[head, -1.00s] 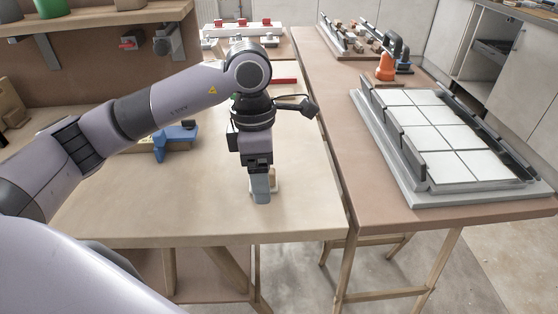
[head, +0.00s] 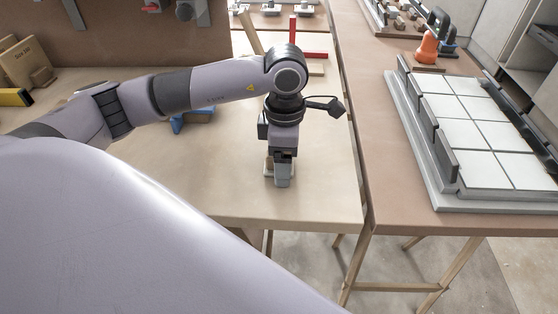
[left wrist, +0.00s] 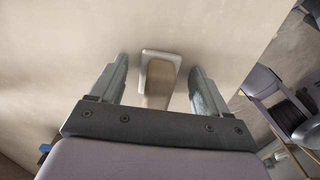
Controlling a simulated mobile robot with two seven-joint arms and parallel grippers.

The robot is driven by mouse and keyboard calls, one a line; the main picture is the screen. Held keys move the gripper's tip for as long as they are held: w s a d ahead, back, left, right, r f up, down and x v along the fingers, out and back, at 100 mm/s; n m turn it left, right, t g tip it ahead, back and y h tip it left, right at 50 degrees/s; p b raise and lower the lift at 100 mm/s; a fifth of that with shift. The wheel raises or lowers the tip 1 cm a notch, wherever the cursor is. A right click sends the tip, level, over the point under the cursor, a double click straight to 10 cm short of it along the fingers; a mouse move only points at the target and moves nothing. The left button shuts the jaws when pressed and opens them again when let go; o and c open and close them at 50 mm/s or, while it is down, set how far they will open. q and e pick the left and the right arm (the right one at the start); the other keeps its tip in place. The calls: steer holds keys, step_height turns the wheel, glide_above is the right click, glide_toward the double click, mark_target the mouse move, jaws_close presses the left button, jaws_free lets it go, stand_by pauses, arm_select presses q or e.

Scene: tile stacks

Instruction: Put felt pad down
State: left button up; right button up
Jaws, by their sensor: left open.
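The felt pad (left wrist: 160,68), a pale block with a tan, raised middle part, lies on the wooden table between the two fingers of my left gripper (left wrist: 160,80). The fingers stand apart with a visible gap on each side of it. In the head view my left gripper (head: 282,182) points straight down, low over the table near its front right corner. Only a small pale piece of the pad (head: 267,169) shows there beside the fingers; the rest is hidden. My right gripper is not in view.
A blue tool (head: 180,121) lies behind my left arm, and a red T-shaped piece (head: 308,53) lies farther back. A brown table (head: 395,190) on the right bears a grey tray (head: 433,192) of white tiles. Wood between my gripper and the front edge is clear.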

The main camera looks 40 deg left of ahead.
arm_select(q)
steer(key=c, duration=1.2)
steer(key=shift+c, duration=0.2)
